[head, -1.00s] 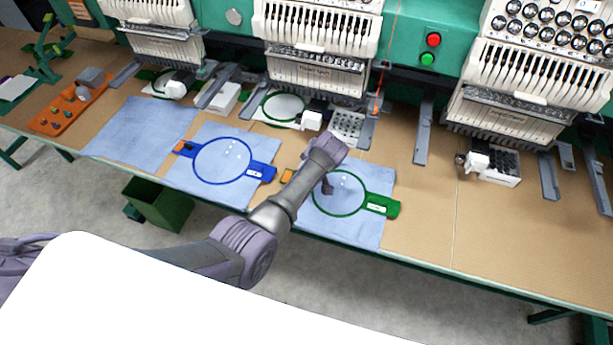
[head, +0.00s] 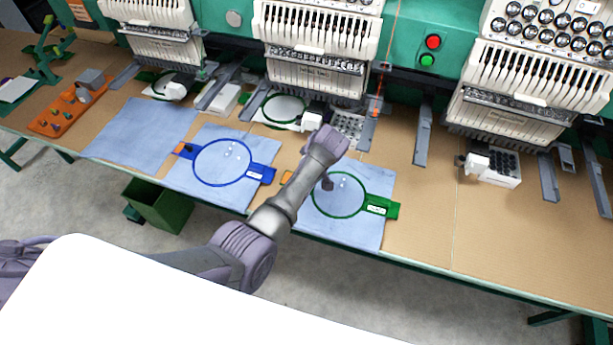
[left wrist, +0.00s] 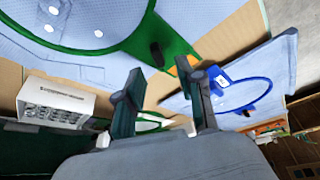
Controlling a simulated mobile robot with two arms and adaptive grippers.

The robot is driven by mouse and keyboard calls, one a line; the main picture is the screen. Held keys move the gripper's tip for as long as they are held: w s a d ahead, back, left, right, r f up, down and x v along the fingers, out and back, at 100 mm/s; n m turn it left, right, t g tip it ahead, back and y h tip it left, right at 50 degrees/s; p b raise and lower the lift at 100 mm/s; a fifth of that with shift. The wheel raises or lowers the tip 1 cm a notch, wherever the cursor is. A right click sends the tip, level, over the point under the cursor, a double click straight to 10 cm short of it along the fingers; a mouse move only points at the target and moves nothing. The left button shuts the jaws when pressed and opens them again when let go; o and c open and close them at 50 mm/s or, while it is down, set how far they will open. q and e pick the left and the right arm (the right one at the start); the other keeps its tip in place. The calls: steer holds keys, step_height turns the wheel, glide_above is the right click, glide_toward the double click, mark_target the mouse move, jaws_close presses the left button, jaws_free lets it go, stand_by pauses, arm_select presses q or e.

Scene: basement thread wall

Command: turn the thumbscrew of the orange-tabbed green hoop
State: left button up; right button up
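The green hoop (head: 337,216) lies on a light blue cloth on the table, with a green labelled tab (head: 393,210) at its right and an orange tab (head: 287,177) at its left, partly behind my arm. In the left wrist view the hoop (left wrist: 135,42) shows large, with the orange tab (left wrist: 183,65) and a dark upright thumbscrew (left wrist: 157,54) beside it. My left gripper (left wrist: 166,74) is open, its two fingers apart, with the thumbscrew just beyond and between the tips in the picture; contact is not visible. In the head view my arm hides the thumbscrew. My right gripper is out of view.
A blue hoop (head: 222,182) on its own cloth lies left of the green one. White embroidery heads (head: 315,45) and grey brackets (head: 423,137) stand behind. An orange tray (head: 62,118) is far left.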

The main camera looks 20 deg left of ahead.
arm_select(q)
step_height(320, 180, up, 7)
steer(key=shift+r, duration=0.15)
stand_by(0.5)
